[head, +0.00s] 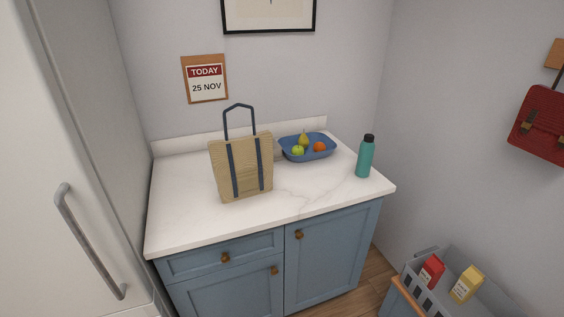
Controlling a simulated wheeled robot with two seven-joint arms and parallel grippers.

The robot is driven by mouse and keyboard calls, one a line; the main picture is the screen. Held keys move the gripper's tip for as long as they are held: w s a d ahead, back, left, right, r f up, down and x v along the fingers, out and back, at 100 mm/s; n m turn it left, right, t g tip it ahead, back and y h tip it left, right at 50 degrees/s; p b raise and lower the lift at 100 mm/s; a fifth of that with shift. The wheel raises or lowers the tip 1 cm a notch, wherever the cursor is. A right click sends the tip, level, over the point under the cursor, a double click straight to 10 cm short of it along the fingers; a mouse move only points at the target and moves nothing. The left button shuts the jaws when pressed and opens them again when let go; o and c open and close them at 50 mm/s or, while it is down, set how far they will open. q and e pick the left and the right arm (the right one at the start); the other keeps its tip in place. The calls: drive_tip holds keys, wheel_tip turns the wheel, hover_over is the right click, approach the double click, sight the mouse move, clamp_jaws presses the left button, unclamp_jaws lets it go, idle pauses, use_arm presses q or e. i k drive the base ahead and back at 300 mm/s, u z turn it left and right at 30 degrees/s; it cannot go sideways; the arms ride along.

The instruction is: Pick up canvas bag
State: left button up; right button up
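The canvas bag (241,168) stands upright on the white marbled counter (190,214), left of the middle. It is tan with two dark blue vertical straps, and its blue handle loop rises straight above its top edge. Nothing covers its front. Neither of my grippers shows in the head view.
A blue bowl (290,155) with fruit stands behind the bag to the right. A teal bottle (365,158) stands near the counter's right end. A fridge (60,120) flanks the left. A grey crate (405,278) with cartons is low at right. The counter's front left is clear.

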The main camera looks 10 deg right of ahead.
sight(242, 167)
drive_tip(key=z, duration=0.1)
drive_tip(key=i, duration=1)
drive_tip(key=u, duration=0.5)
